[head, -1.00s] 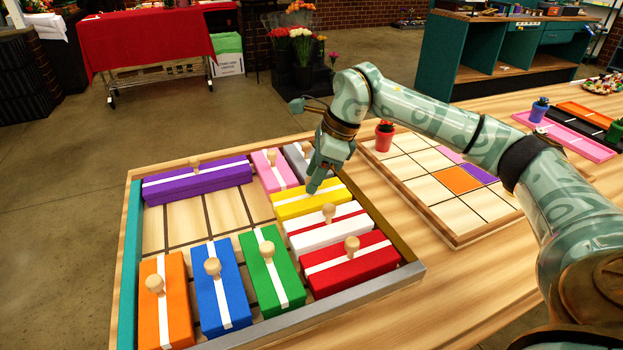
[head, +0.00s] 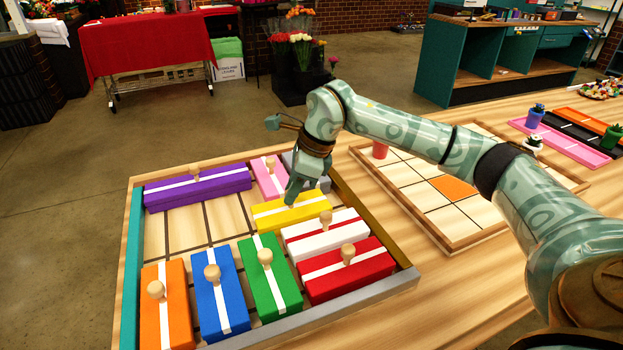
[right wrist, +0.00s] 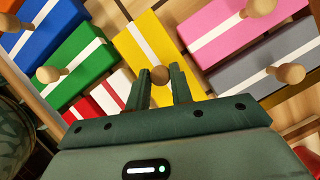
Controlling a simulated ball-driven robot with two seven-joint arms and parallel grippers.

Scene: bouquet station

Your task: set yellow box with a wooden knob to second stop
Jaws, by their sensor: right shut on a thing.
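The yellow box (head: 284,214) with a white stripe lies in the wooden tray (head: 125,260), in the right half, between the pink box and the white box. My right gripper (head: 291,197) reaches down onto it from above. In the right wrist view, its two fingers are shut on the yellow box's wooden knob (right wrist: 160,74), one on each side. The yellow box (right wrist: 172,48) runs diagonally there. In the head view the fingers hide the knob. My left gripper is not in view.
The white box (head: 322,238) and red box (head: 345,272) lie in front, the pink box (head: 269,178) and grey box (head: 318,184) behind. Purple box (head: 197,188) is at the back left; green (head: 272,285), blue (head: 222,300) and orange (head: 165,310) stand in front. Bare tray floor lies left of the yellow box.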

